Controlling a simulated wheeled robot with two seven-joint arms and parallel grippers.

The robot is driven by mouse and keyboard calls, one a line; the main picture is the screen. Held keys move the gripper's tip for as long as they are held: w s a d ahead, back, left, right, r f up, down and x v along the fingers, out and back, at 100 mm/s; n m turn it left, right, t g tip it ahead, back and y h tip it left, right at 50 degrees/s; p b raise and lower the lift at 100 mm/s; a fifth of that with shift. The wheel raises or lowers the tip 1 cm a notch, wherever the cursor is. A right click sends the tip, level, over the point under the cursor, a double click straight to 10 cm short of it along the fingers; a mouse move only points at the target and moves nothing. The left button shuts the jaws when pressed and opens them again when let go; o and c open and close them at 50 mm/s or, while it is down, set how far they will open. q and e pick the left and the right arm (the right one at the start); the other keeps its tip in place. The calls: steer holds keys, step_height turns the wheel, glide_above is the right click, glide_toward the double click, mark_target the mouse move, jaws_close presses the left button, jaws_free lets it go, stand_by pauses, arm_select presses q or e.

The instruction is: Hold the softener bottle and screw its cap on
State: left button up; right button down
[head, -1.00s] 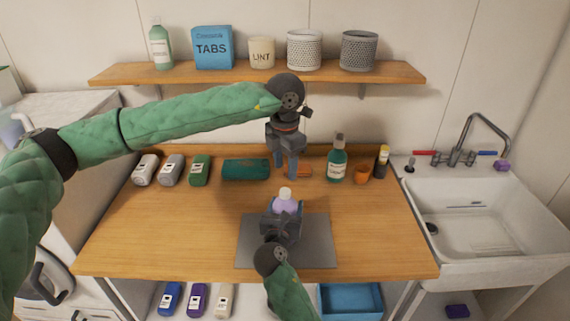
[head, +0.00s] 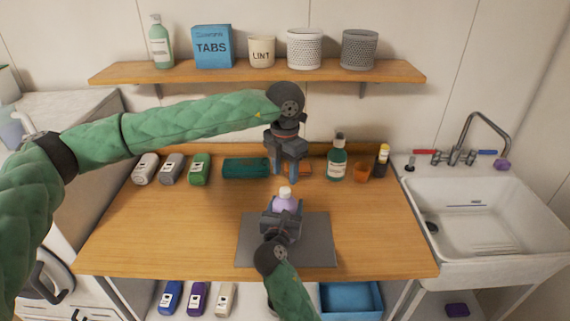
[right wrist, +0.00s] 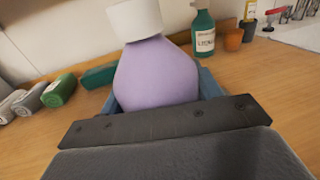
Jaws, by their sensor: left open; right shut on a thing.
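The softener bottle is lilac (head: 286,203) and stands upright on the grey mat (head: 318,240). My right gripper (head: 284,212) is shut on its body from the front. The white cap (head: 285,192) is on the bottle's neck; how tightly it sits I cannot tell. In the right wrist view the lilac body (right wrist: 157,75) rises between the jaws, with the white cap (right wrist: 135,18) on top, cut by the frame's upper edge. My left gripper (head: 286,177) points down with open, empty fingers, above and slightly behind the cap in the head view, apart from it.
A green rolled cloth (head: 245,168), a green bottle (head: 337,162) and an orange cup (head: 362,172) stand along the table's back. A shelf (head: 270,72) hangs above; a sink (head: 480,215) is at right. The table's left part is clear.

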mark_target(285, 189)
arm_select(q)
step_height(285, 189, down, 6)
steer(key=shift+r, duration=0.1)
stand_by(0.4)
jaws_close()
steer(key=shift+o, duration=0.8)
jaws_free()
